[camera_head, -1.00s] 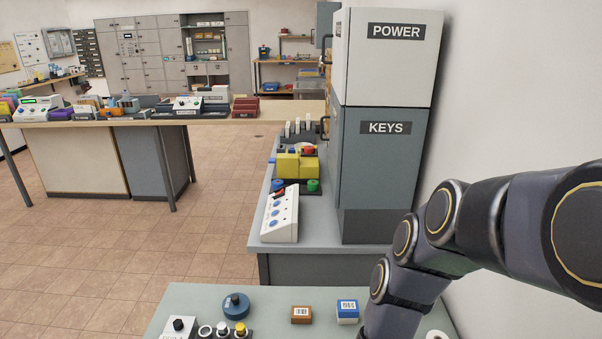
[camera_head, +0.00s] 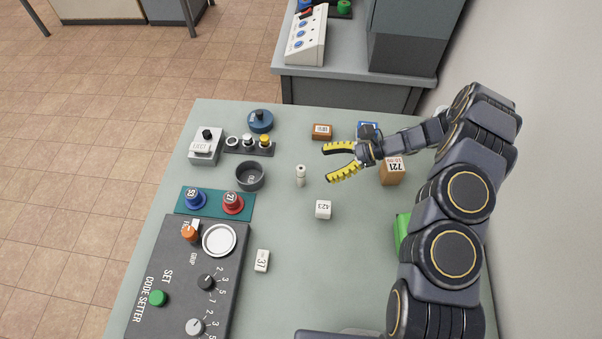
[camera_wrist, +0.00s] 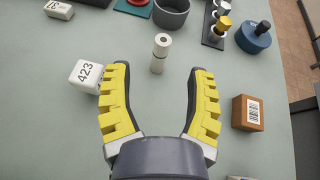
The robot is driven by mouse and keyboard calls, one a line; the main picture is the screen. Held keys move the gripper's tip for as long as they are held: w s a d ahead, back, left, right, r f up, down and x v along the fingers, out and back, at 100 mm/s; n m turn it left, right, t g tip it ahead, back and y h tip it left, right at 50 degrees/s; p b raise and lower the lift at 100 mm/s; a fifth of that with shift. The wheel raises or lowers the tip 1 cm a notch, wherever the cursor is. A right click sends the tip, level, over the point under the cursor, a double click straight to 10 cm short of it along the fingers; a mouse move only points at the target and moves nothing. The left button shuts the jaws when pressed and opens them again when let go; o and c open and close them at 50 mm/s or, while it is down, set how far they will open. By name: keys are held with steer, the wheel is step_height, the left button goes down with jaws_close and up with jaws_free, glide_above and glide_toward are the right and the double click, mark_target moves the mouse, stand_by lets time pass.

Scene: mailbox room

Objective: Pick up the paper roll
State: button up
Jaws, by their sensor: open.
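A small white upright cylinder (camera_head: 300,176) with a dark spot in its top and a tan band stands mid-table; it looks like a roll. It also shows in the wrist view (camera_wrist: 160,53), ahead of and between my fingertips. My gripper (camera_head: 328,164) has yellow ridged fingers spread open with nothing between them. In the wrist view my gripper (camera_wrist: 160,70) points towards the cylinder, apart from it. A white object (camera_head: 442,109) behind my arm is mostly hidden; I cannot tell if it is a paper roll.
A white block marked 423 (camera_head: 323,209) lies near my gripper. An orange-brown box (camera_head: 321,132) and a blue box (camera_head: 368,129) stand behind it, a box marked 721 (camera_head: 392,171) to the right. A dark bowl (camera_head: 250,176) and a code setter panel (camera_head: 176,285) are left.

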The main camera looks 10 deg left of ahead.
mark_target(301, 175)
steer(key=f, duration=0.1)
steer(key=d+f+m, duration=0.1)
steer(key=shift+w+f+t, duration=0.2)
steer(key=shift+f+t, duration=0.2)
steer(key=shift+a+f, duration=0.2)
steer(key=shift+f, duration=0.05)
steer(key=a, duration=0.4)
steer(key=s+a+f, duration=0.1)
steer(key=a, duration=0.1)
steer(key=shift+s+a, duration=0.1)
steer(key=shift+a, duration=0.05)
steer(key=shift+a+f, duration=0.25)
steer(key=shift+a, duration=0.2)
jaws_close()
